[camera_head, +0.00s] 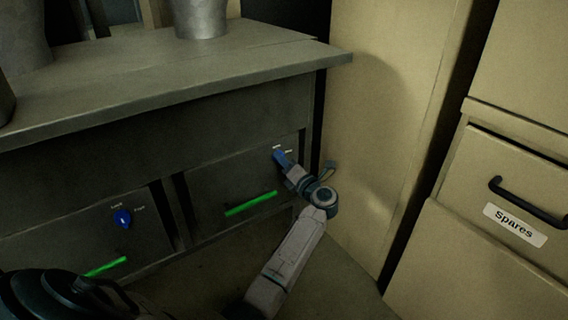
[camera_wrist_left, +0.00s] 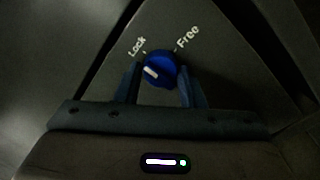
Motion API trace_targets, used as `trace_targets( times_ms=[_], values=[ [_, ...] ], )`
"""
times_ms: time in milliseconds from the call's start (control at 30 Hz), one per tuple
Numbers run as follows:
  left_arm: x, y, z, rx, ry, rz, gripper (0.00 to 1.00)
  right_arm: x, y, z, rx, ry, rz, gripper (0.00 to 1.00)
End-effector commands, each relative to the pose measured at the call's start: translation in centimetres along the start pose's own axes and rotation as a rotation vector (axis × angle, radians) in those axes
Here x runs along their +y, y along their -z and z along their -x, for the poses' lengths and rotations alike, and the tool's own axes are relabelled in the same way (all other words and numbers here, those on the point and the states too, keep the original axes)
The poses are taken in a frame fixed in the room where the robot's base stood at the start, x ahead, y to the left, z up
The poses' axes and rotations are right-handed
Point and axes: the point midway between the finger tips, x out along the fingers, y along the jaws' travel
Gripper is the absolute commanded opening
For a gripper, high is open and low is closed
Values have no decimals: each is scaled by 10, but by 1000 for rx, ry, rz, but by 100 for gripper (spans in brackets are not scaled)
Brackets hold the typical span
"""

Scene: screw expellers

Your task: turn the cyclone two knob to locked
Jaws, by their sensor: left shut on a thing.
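A blue knob (camera_wrist_left: 161,66) sits between the fingers of my left gripper (camera_wrist_left: 160,82) in the left wrist view, with one finger on each side. My left gripper is shut on it. Its white mark is on the left part of its face, nearer the "Lock" print than the "Free" print. In the head view my left gripper (camera_head: 289,168) reaches the right-hand drawer front, and a sliver of the blue knob (camera_head: 279,156) shows past it. Another blue knob (camera_head: 122,218) is on the left-hand drawer front. I cannot read which knob is cyclone two.
Green handles are on the right drawer (camera_head: 251,203) and left drawer (camera_head: 105,267), below the knobs. A countertop (camera_head: 200,75) overhangs them, with a metal vessel (camera_head: 201,18) on it. A beige cabinet (camera_head: 375,130) stands close right of my gripper. A drawer labelled "Spares" (camera_head: 515,224) is farther right.

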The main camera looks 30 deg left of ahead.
Motion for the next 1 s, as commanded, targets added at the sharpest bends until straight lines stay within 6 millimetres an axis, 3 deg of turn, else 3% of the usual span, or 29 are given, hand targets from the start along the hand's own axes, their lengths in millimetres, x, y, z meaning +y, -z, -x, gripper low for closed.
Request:
trace_targets(
  times_ms=[200,233,333,667,767,1000],
  values=[
    [-1,1,0,2,1,-1,0,0,0,0,-1,0,0,35],
    [-1,1,0,2,1,-1,39,0,0,0,0,0,0,35],
    [-1,1,0,1,1,-1,56,0,0,0,0,0,0,35],
    [0,0,4,0,2,0,56,0,0,-1,2,1,0,35],
    [0,0,16,1,3,0,56,0,0,-4,4,0,-1,35],
    [0,0,64,1,5,-1,56,1,2,-12,5,6,-7,35]
  ],
)
